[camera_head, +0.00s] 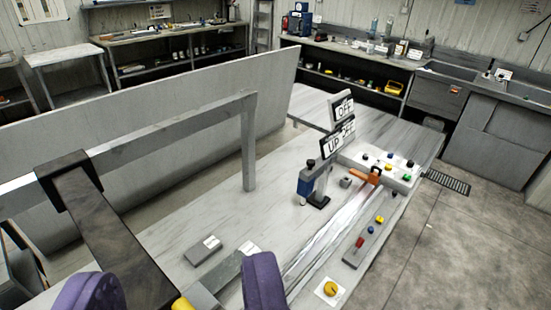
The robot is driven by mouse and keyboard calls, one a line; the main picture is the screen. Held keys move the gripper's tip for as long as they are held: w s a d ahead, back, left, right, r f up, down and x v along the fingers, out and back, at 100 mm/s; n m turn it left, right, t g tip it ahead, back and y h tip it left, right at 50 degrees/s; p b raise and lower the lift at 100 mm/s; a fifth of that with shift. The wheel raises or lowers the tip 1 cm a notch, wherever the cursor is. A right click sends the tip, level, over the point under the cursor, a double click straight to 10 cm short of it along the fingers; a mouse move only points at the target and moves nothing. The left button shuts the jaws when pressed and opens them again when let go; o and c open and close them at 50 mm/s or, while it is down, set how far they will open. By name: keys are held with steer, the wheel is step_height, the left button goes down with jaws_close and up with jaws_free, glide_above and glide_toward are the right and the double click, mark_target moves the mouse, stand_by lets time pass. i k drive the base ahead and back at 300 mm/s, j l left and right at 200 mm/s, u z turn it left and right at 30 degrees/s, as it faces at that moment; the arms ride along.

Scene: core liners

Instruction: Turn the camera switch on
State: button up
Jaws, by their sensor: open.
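My gripper (178,275) shows at the bottom edge, its two purple fingers wide apart and nothing seen held between them. It is in front of a long light worktable (215,195). A sign reading OFF (344,106) stands above a sign reading UP (333,145), on a post at the table's far part. A small grey box with a white label (203,249) lies on the table beyond my gripper. No label in view is readable as the camera switch, so I cannot tell which control it is.
A grey frame (180,135) spans the table at left, with a dark bracket (105,230) near my gripper. A control panel (395,172) with coloured buttons is at the far right. A yellow knob (330,288) is at the near right. Open floor (470,240) lies to the right.

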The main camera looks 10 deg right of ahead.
mark_target(411, 164)
steer(key=i+l, duration=0.4)
steer(key=l, duration=0.15)
steer(key=i+l, duration=0.35)
steer(key=l, duration=0.2)
steer(key=i+l, duration=0.4)
steer(key=l, duration=0.15)
steer(key=i+l, duration=0.4)
steer(key=l, duration=0.15)
steer(key=i+l, duration=0.4)
steer(key=l, duration=0.15)
steer(key=i+l, duration=0.35)
steer(key=l, duration=0.2)
steer(key=i+l, duration=0.4)
steer(key=l, duration=0.15)
